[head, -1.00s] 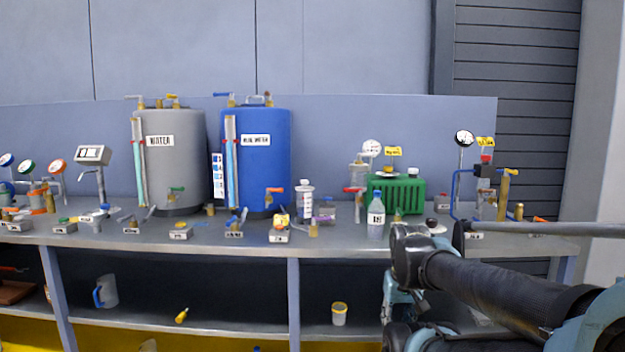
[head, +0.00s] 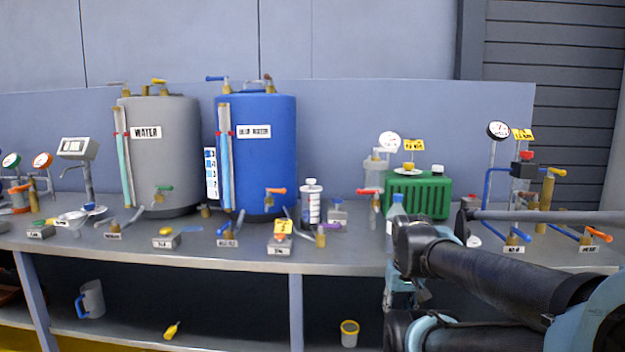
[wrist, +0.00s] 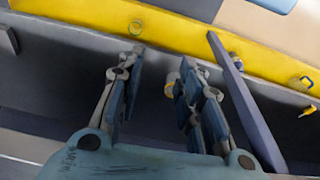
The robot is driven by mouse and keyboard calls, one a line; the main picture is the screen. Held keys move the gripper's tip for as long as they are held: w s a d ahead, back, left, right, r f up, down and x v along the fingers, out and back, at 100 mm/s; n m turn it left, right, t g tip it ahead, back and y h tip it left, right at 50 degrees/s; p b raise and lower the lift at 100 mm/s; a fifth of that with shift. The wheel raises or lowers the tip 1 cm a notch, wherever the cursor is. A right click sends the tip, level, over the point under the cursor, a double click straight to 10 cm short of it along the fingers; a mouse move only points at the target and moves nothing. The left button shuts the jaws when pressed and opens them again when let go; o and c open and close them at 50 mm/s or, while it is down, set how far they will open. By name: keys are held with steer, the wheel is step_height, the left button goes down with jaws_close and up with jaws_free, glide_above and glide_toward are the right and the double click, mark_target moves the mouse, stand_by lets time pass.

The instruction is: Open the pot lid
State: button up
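In the wrist view, a small yellow and white thing (wrist: 172,86) beside the right finger seems to be this pot, partly hidden. My gripper (wrist: 162,68) is open, its two fingers apart with nothing held between them.
The bench top (head: 200,253) holds a grey water tank (head: 160,170), a blue tank (head: 262,170), a green box (head: 420,196), gauges and valves. A shelf post (head: 296,310) stands left of the pot. A mug (head: 91,299) and a yellow-handled tool (head: 171,331) share the lower shelf.

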steer(key=o, duration=0.4)
steer(key=shift+s+r, duration=0.2)
step_height(320, 180, up, 41)
steer(key=n+t+y, duration=0.1)
steer(key=n+y, duration=0.2)
steer(key=n, duration=0.5)
glide_above(311, 184)
steer(key=s+d, duration=0.3)
steer(key=d, duration=0.2)
steer(key=x, duration=1.5)
steer(key=shift+a+f, duration=0.35)
steer(key=shift+a, duration=0.05)
steer(key=shift+c, duration=0.5)
jaws_close()
